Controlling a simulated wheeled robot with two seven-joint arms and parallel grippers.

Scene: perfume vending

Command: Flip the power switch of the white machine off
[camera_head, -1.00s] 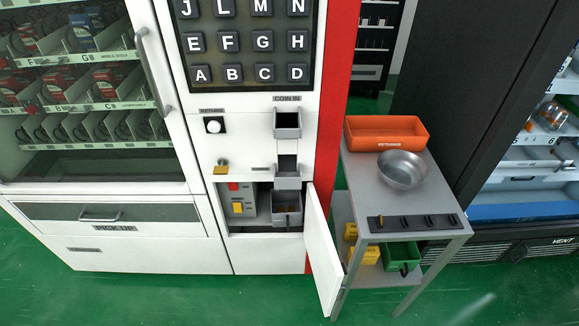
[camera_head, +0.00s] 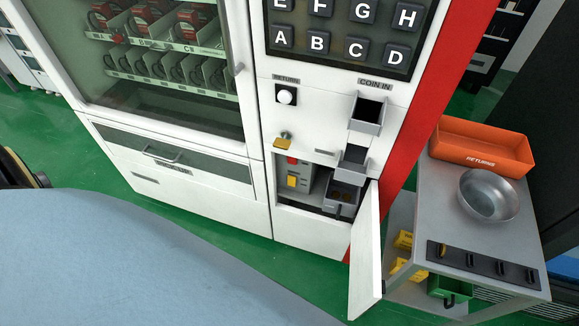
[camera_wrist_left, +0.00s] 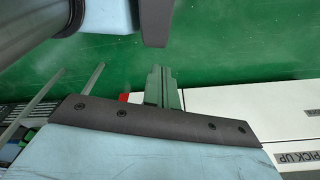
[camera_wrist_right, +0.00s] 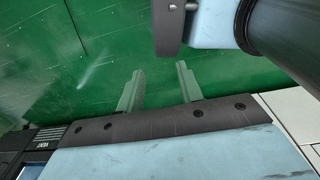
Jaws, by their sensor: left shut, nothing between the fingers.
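The white machine (camera_head: 320,120) stands in the middle of the head view. Its low compartment is open, with the white door (camera_head: 366,255) swung out to the right. Inside is a grey box with a small red part (camera_head: 292,160) above a yellow part (camera_head: 292,181); I cannot tell which is the power switch or its position. A grey coin bin (camera_head: 342,199) sits beside the box. My left gripper (camera_wrist_left: 160,88) is shut and empty in its wrist view, away from the switch. My right gripper (camera_wrist_right: 160,88) is open and empty over green floor. Neither gripper shows in the head view.
A grey side table (camera_head: 428,205) stands right of the open door, holding an orange tray (camera_head: 485,143) and a metal bowl (camera_head: 488,195). A glass-fronted cabinet (camera_head: 160,70) adjoins the machine on the left. My light-blue arm covers the lower left. Green floor lies in front.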

